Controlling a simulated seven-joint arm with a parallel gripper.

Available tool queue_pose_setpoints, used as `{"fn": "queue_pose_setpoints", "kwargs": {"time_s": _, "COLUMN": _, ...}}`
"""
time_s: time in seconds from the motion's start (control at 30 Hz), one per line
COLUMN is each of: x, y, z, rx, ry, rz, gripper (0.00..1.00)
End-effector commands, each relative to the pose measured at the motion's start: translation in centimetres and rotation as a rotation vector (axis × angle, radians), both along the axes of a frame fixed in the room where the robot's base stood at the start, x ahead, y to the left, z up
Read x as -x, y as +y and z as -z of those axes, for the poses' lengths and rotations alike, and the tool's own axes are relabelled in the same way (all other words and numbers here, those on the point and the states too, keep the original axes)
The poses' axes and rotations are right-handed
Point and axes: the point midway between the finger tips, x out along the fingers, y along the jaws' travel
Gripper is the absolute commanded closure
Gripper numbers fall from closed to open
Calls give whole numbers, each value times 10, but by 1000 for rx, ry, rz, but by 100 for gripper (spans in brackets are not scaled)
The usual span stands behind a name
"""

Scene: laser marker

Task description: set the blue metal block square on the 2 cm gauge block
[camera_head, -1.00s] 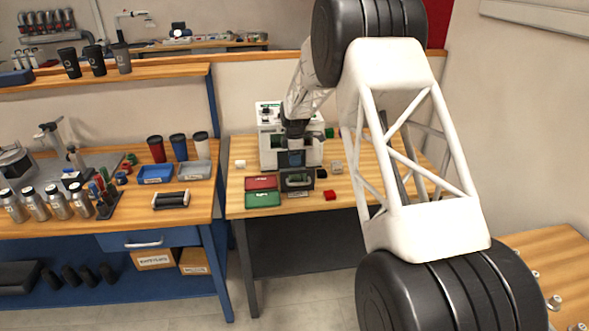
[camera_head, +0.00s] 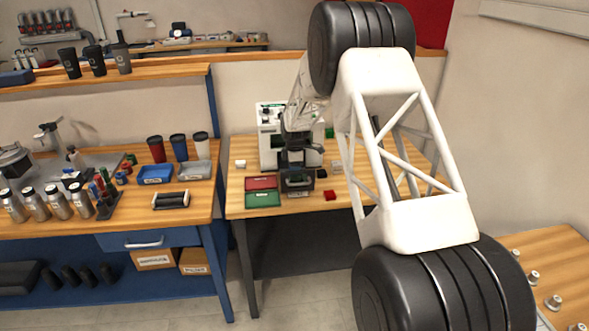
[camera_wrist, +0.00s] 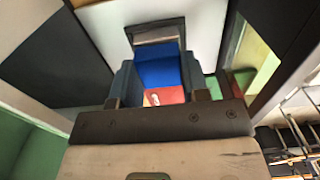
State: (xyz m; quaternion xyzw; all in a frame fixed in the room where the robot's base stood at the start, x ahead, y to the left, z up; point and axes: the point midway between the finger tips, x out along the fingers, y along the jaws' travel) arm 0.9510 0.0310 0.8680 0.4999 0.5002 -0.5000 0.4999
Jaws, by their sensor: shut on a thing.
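My gripper (camera_wrist: 158,88) is shut on the blue metal block (camera_wrist: 156,72), which shows between its two fingers in the wrist view. A red surface with a small white mark (camera_wrist: 165,96) shows just below the block there. In the head view my gripper (camera_head: 297,172) is low in front of the white laser marker (camera_head: 268,150), over the wooden bench, and hides what is directly under it. The blue block cannot be made out in the head view. I cannot tell which piece is the 2 cm gauge block, or whether the blue block touches anything below.
A red tray (camera_head: 261,183) and a green tray (camera_head: 262,200) lie left of my gripper. A small red piece (camera_head: 330,195) and a pale block (camera_head: 337,166) lie to its right. A small white piece (camera_head: 241,164) lies at the back left. The bench's right side looks mostly clear.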

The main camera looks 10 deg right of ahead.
Motion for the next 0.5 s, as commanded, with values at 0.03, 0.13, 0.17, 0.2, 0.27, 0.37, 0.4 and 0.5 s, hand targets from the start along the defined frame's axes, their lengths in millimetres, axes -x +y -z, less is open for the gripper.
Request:
{"fn": "queue_pose_setpoints", "kwargs": {"time_s": 0.03, "x": 0, "y": 0, "z": 0, "rx": 0, "ry": 0, "rz": 0, "gripper": 83}}
{"fn": "queue_pose_setpoints", "kwargs": {"time_s": 0.13, "x": 0, "y": 0, "z": 0, "rx": 0, "ry": 0, "rz": 0, "gripper": 83}}
{"fn": "queue_pose_setpoints", "kwargs": {"time_s": 0.17, "x": 0, "y": 0, "z": 1, "rx": 0, "ry": 0, "rz": 0, "gripper": 83}}
{"fn": "queue_pose_setpoints", "kwargs": {"time_s": 0.2, "x": 0, "y": 0, "z": 2, "rx": 0, "ry": 0, "rz": 0, "gripper": 83}}
{"fn": "queue_pose_setpoints", "kwargs": {"time_s": 0.27, "x": 0, "y": 0, "z": 3, "rx": 0, "ry": 0, "rz": 0, "gripper": 83}}
{"fn": "queue_pose_setpoints", "kwargs": {"time_s": 0.37, "x": 0, "y": 0, "z": 3, "rx": 0, "ry": 0, "rz": 0, "gripper": 44}}
{"fn": "queue_pose_setpoints", "kwargs": {"time_s": 0.4, "x": 0, "y": 0, "z": 3, "rx": 0, "ry": 0, "rz": 0, "gripper": 38}}
{"fn": "queue_pose_setpoints", "kwargs": {"time_s": 0.5, "x": 0, "y": 0, "z": 3, "rx": 0, "ry": 0, "rz": 0, "gripper": 33}}
